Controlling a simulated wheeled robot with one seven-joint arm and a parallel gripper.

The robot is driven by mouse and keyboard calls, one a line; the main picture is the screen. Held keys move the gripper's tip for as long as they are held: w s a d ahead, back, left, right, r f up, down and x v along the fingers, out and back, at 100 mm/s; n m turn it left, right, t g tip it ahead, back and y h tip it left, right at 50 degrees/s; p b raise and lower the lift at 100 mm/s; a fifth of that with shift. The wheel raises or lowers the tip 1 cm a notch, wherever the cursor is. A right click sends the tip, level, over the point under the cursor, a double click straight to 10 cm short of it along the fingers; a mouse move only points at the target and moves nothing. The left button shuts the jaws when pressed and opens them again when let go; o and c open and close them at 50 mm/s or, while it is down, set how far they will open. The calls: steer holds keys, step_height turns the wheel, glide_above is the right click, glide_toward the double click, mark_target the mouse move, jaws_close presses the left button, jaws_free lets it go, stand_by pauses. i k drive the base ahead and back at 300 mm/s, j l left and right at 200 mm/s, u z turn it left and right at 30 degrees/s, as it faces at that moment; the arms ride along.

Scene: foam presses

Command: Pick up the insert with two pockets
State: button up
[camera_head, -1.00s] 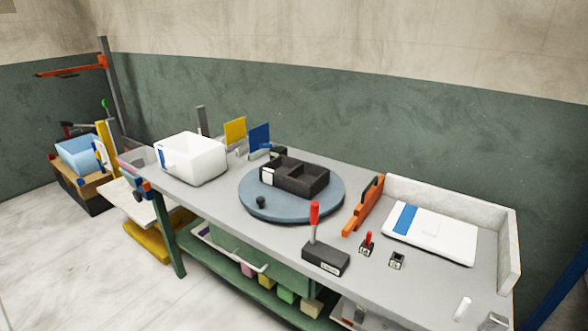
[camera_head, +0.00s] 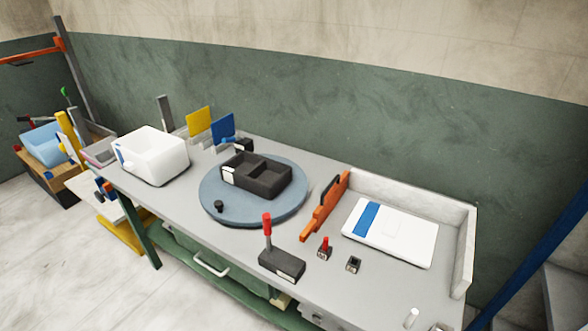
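A black insert with two pockets (camera_head: 269,187) lies on a round blue-grey turntable (camera_head: 214,205) in the middle of the bench. The pockets are open upward, and a white label shows on the insert's left end. A small black knob stands on the turntable in front of the insert, apart from it. My gripper is not in view.
The grey bench (camera_head: 331,285) carries a white bin (camera_head: 155,162) at left, yellow and blue upright plates (camera_head: 222,131) behind, a red-handled black block (camera_head: 282,264) in front, an orange bracket (camera_head: 322,212) and a white-and-blue panel (camera_head: 392,232) at right. Several bare patches of bench lie between them.

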mark_target(263, 178)
steer(key=i+j+z, duration=0.45)
steer(key=j, duration=0.25)
steer(key=j+z, duration=0.25)
steer(key=j, duration=0.15)
steer(key=i+j, duration=0.15)
steer(key=j, duration=0.25)
steer(key=i+j, duration=0.1)
steer(key=j, duration=0.35)
steer(key=i+j+z, duration=0.1)
steer(key=j, duration=0.3)
steer(key=i+j, duration=0.15)
steer(key=j, duration=0.25)
steer(key=i+j, duration=0.1)
steer(key=j, duration=0.35)
steer(key=i+j+z, duration=0.1)
steer(key=j, duration=0.3)
